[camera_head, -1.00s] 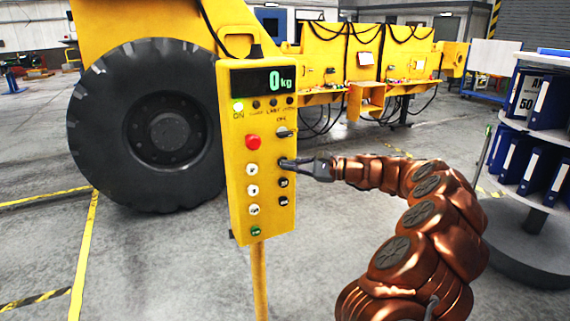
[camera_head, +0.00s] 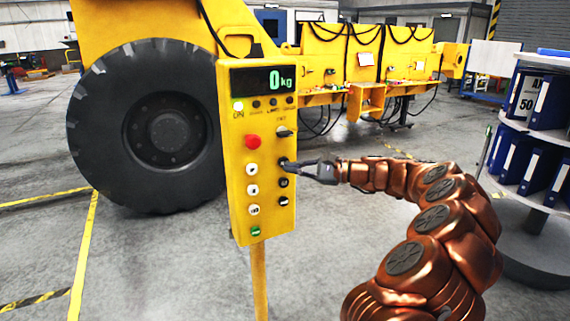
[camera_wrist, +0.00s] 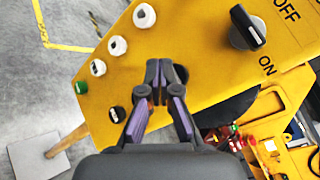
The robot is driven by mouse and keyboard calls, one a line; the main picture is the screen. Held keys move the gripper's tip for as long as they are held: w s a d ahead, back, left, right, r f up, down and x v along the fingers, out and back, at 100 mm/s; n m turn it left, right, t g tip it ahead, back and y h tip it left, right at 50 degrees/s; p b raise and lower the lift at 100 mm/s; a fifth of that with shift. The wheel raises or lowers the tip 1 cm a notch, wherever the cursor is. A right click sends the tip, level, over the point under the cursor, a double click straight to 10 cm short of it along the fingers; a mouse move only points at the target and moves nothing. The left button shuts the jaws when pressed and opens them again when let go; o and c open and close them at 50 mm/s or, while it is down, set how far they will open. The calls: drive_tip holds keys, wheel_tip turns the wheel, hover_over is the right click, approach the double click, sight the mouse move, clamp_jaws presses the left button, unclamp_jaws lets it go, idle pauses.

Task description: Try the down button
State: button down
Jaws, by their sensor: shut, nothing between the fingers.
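The yellow control box (camera_head: 237,200) stands on a post, its display (camera_head: 263,80) reading 0 kg. Its right column has a rotary switch (camera_head: 284,132) and below it several black buttons, including a middle one (camera_head: 284,183) and a lowest one (camera_head: 283,201). I cannot read which button is down. My gripper (camera_head: 290,166) is shut and empty, its tips at the uppermost black button, partly hiding it; contact cannot be told. In the wrist view the closed fingertips (camera_wrist: 157,72) are over the panel, between a black button (camera_wrist: 181,73) and the lowest black button (camera_wrist: 117,114).
The left column has a red button (camera_head: 253,142), several white buttons (camera_head: 252,190) and a green button (camera_head: 255,231). A large tyre (camera_head: 120,130) stands behind left. A round shelf with blue binders (camera_head: 540,175) stands right.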

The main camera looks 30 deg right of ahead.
drive_tip(key=shift+s+a+b, duration=0.2)
drive_tip(key=shift+s+b, duration=0.45)
drive_tip(key=shift+s, duration=1.85)
drive_tip(key=shift+a, duration=0.1)
idle(1.0)
